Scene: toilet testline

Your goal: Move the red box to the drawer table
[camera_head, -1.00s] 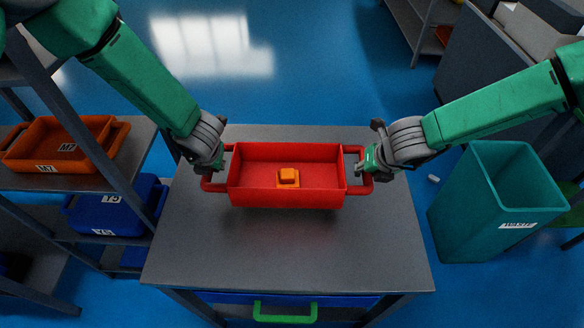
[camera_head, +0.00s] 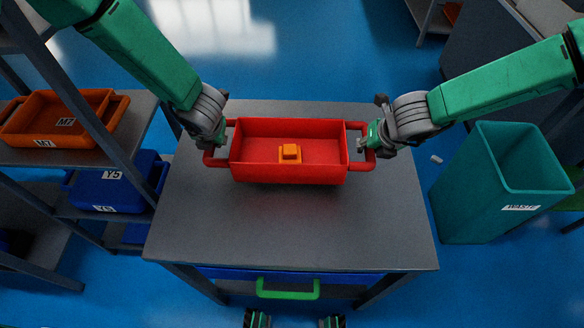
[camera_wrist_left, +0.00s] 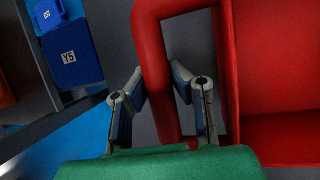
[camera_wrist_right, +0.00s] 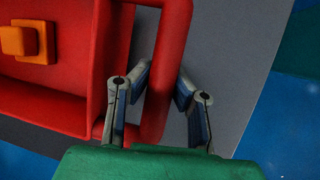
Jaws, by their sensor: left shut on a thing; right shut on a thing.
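The red box (camera_head: 250,177) is an open tray with a handle at each end and a small orange piece (camera_head: 290,152) inside. It appears level over the far half of the grey drawer table (camera_head: 290,235); I cannot tell whether its base touches the top. My left gripper (camera_head: 214,138) is shut on its left handle, seen in the left wrist view (camera_wrist_left: 150,45). My right gripper (camera_head: 369,143) is shut on its right handle, seen in the right wrist view (camera_wrist_right: 166,60). The table has a blue drawer with a green handle (camera_head: 288,294) at the front.
A shelf at left holds an orange tray (camera_head: 45,143) and blue bins (camera_head: 105,193). A teal waste bin (camera_head: 480,205) stands right of the table. The table's front half is clear.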

